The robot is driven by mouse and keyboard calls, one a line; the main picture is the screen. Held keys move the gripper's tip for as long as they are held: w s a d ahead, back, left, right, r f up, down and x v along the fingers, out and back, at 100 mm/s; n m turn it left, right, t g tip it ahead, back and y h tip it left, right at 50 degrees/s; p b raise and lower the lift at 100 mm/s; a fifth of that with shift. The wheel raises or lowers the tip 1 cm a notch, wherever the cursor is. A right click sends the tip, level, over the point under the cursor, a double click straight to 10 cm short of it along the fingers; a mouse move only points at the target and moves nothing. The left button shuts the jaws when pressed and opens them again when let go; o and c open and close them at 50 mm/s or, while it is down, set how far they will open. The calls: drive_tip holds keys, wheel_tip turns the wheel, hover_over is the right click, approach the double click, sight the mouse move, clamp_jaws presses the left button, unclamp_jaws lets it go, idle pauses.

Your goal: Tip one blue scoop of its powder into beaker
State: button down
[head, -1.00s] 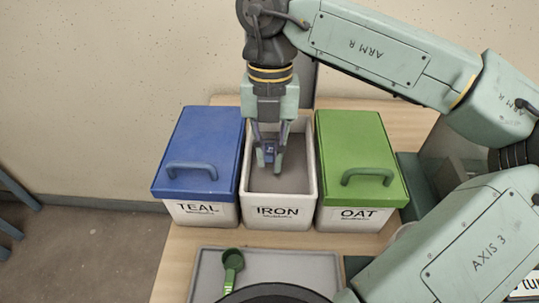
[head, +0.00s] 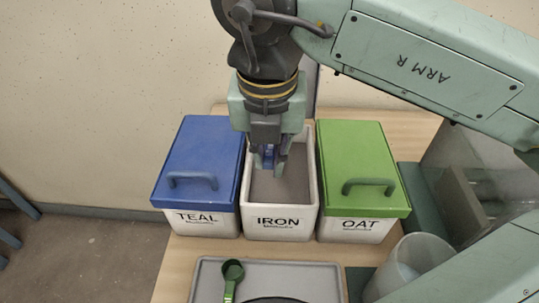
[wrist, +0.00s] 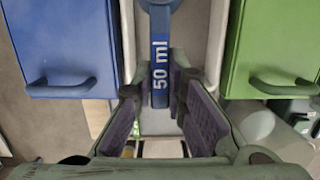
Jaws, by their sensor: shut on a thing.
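My gripper (head: 268,165) points down into the open IRON bin (head: 279,226) and is shut on the blue scoop (head: 267,158). In the wrist view the scoop's handle (wrist: 160,75), marked "50 ml", runs between the finger pads, with part of its round end at the top edge. Grey powder (head: 283,190) shows inside the IRON bin. In the head view the fingers hide most of the scoop, and I cannot tell whether its bowl holds powder. A clear beaker (head: 425,250) stands at the right, partly behind my arm.
The TEAL bin (head: 192,222) with a blue lid stands left of IRON. The OAT bin (head: 357,229) with a green lid stands right. A grey tray (head: 300,277) in front holds a green scoop (head: 231,275). Bare wooden table (head: 190,255) shows front left.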

drive_tip(key=shift+s+r+t+b, duration=0.7)
drive_tip(key=shift+s+r+t, duration=0.45)
drive_tip(key=shift+t, duration=0.15)
